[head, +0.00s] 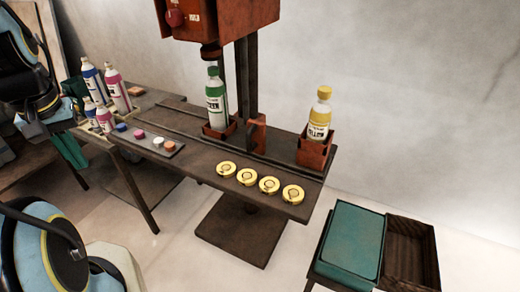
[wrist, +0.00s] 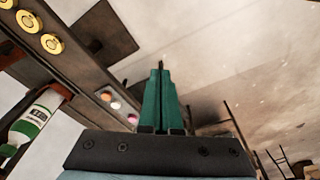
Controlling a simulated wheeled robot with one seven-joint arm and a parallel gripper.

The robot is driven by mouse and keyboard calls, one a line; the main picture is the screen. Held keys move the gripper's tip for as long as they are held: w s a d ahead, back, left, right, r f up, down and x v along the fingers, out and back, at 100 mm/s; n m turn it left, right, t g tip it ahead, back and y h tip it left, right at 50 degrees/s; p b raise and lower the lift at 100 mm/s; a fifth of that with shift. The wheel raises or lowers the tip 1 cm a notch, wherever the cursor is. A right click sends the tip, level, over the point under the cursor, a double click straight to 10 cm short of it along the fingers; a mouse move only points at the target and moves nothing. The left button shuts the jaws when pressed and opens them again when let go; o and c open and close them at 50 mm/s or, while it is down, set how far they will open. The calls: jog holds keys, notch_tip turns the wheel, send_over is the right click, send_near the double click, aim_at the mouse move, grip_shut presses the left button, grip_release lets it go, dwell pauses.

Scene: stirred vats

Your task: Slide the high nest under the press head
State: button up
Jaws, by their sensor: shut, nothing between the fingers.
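Two red nests stand on a rail on the dark press bench. The right nest (head: 314,152) has taller walls, holds a yellow bottle (head: 320,112) and stands near the bench's right end, clear of the press. The left, lower nest (head: 219,131) holds a green bottle (head: 215,100) below the red press head (head: 212,52). The green bottle also shows in the wrist view (wrist: 35,128). My gripper (head: 76,160), with green fingers, is at the left, away from both nests. In the wrist view its fingers (wrist: 160,80) are together and empty.
Several gold caps (head: 270,184) lie along the bench's front edge. A strip of coloured discs (head: 140,135) and several bottles (head: 115,90) stand at the left. A teal-topped stand (head: 346,240) with a wooden box (head: 412,255) is at the lower right.

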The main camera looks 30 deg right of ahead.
jog(key=shift+o, duration=0.7)
jog(key=shift+d, duration=0.15)
jog(key=o, duration=0.6)
jog(key=w+d+f+m+b, duration=0.2)
jog(key=d, duration=0.5)
jog(key=w+d+f+m+t+b, duration=0.1)
jog(key=w+d+f+m+b, duration=0.1)
jog(key=d, duration=0.6)
jog(key=shift+w+h+b, duration=0.3)
jog(key=shift+h+b, duration=0.1)
jog(key=shift+b, duration=0.4)
jog(key=shift+o, duration=0.4)
jog(key=s+d+f+m+h+b, duration=0.1)
jog(key=d+m+b, duration=0.1)
jog(key=d, duration=1)
jog(key=shift+s+f+m+b, duration=0.2)
jog(key=shift+s+m+b, duration=0.05)
jog(key=shift+m+b, duration=0.2)
jog(key=m+h+b, duration=0.1)
jog(key=m+b, duration=0.1)
send_near(247, 140)
jog(key=f, duration=0.1)
jog(key=x, duration=0.5)
jog(key=p+x, duration=0.1)
jog(key=x, duration=0.5)
jog(key=shift+d+r+p, duration=0.1)
jog(key=shift+d+p, duration=0.1)
jog(key=shift+p, duration=0.1)
jog(key=shift+w, duration=0.1)
grip_shut()
